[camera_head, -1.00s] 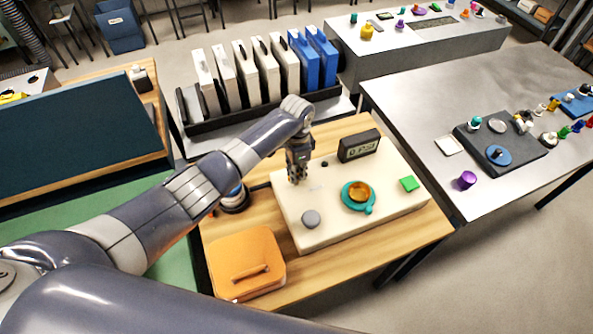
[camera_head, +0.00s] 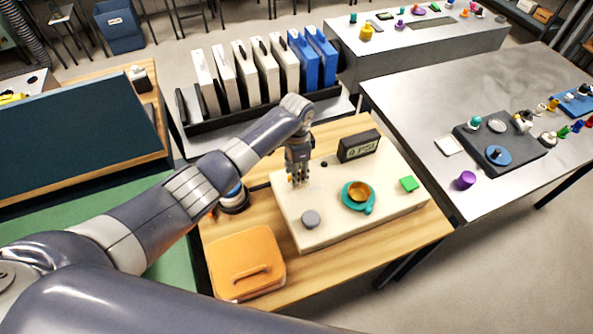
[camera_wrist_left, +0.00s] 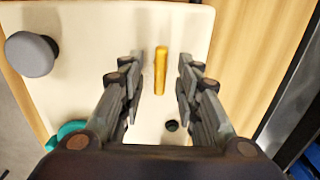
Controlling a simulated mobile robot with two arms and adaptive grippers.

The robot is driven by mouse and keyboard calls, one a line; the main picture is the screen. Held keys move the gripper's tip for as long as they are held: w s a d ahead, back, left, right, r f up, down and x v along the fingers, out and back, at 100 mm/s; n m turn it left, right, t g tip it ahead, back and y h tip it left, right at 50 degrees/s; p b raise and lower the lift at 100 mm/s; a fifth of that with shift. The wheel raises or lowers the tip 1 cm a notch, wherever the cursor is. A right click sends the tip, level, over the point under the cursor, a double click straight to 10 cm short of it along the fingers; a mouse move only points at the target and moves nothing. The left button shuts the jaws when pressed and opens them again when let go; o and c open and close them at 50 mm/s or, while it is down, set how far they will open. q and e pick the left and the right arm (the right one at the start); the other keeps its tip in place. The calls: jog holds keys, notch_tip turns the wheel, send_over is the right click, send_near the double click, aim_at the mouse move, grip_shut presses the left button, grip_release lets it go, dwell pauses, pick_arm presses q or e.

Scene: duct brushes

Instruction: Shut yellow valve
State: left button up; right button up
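The yellow valve (camera_wrist_left: 161,70) shows in the left wrist view as a narrow yellow bar handle on a cream panel (camera_wrist_left: 110,25). In that view it runs roughly up and down the picture. My left gripper (camera_wrist_left: 160,78) is open, one finger on each side of the bar, with gaps between. In the head view my left gripper (camera_head: 297,182) points down at the back left of the cream panel (camera_head: 333,222) and mostly hides the valve there. My right gripper is not in view.
On the panel are a grey knob (camera_head: 311,219), a teal dish with an amber centre (camera_head: 359,195), a green button (camera_head: 409,184) and a display (camera_head: 359,146) reading 0 PSI. An orange case (camera_head: 247,263) lies at the front left. White and blue binders (camera_head: 265,68) stand behind.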

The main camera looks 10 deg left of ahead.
pick_arm(q)
notch_tip(320, 180, up, 12)
jog(key=shift+f, duration=0.25)
jog(key=shift+f, duration=0.1)
dwell(0.5)
